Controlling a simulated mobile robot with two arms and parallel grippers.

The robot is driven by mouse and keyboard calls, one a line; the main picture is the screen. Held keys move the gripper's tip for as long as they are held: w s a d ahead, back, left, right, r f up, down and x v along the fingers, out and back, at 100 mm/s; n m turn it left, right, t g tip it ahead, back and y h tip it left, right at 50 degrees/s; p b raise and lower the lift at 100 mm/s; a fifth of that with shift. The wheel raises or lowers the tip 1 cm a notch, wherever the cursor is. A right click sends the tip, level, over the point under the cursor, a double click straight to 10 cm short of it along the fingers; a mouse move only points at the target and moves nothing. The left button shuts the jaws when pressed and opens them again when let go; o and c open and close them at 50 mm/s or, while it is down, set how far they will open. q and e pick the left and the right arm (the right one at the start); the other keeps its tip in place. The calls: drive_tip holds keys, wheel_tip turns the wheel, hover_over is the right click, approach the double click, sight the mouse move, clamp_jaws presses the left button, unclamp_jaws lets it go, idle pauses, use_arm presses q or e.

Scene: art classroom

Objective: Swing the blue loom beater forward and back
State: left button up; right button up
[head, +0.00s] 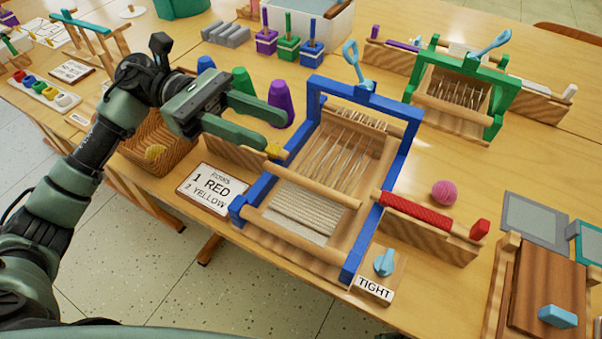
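The blue loom (262,191) stands on the wooden table in the middle of the head view, with pale warp threads and a woven strip near its front. Its blue beater (362,93) is an upright frame across the far part, with a light-blue handle (352,60) on top. My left gripper (284,132) is just left of the loom, its two green fingers spread and pointing right. I see nothing held between them. The fingertips appear apart from the beater, though depth is hard to judge. My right gripper is not in view.
A green loom (499,95) stands behind at right. Purple (281,103) and green cones stand behind my gripper. A "1 RED 2 YELLOW" card (212,188) lies left of the loom, a red shuttle (418,212) and pink yarn ball (444,192) right, a "TIGHT" knob (384,262) in front.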

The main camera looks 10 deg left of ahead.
use_arm(q)
approach(306, 187)
drive_tip(key=d, duration=0.2)
drive_tip(key=p+x, duration=0.1)
drive_tip(key=x, duration=0.6)
drive_tip(key=shift+d+f, duration=0.1)
drive_tip(key=shift+d, duration=0.3)
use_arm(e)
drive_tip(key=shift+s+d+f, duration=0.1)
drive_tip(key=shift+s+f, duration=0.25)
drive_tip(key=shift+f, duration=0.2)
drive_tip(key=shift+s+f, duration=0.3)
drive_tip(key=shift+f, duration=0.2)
use_arm(q)
clamp_jaws()
drive_tip(key=shift+s+f, duration=0.1)
drive_tip(key=shift+f, duration=0.15)
